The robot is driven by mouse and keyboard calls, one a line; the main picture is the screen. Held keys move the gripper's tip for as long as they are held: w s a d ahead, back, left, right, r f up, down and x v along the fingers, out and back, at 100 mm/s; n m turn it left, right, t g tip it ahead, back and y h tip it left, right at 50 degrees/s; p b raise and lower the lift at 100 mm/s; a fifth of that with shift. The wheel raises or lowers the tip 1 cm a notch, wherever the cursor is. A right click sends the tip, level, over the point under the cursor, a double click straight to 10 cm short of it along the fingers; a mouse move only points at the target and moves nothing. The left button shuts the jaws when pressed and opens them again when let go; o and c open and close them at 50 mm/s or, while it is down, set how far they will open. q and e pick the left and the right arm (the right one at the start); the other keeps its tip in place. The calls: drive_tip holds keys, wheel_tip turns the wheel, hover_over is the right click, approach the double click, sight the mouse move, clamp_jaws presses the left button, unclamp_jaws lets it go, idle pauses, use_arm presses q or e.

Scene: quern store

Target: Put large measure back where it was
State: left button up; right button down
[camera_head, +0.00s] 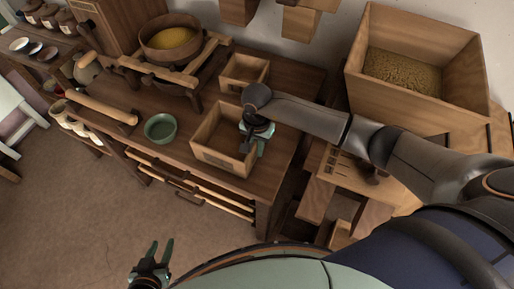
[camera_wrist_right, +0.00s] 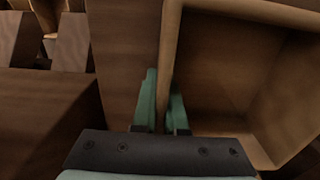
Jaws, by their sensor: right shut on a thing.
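The large measure, an open wooden box (camera_head: 212,160), is at the front right of the dark wooden table (camera_head: 290,85). It looks empty where I see inside; whether its base touches the tabletop is hard to tell. My right gripper (camera_head: 256,138) is shut on its right wall. In the right wrist view, the fingers (camera_wrist_right: 163,102) straddle the box wall (camera_wrist_right: 166,55), one inside and one outside. A smaller open wooden box (camera_head: 243,73) stands behind it on the table. My left gripper (camera_head: 154,256) is open and empty, low over the floor.
A green bowl (camera_head: 160,128) stands left of the large measure. A mill with a yellow-filled round tub (camera_head: 172,38) stands behind. A big grain bin (camera_head: 415,100) is at the right, beside a slotted wooden stand (camera_head: 350,170). A rolling-pin-like rod (camera_head: 100,106) lies at left.

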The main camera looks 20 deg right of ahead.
drive_tip(key=shift+f, duration=0.15)
drive_tip(key=c, duration=1)
unclamp_jaws()
drive_tip(key=shift+o, duration=0.2)
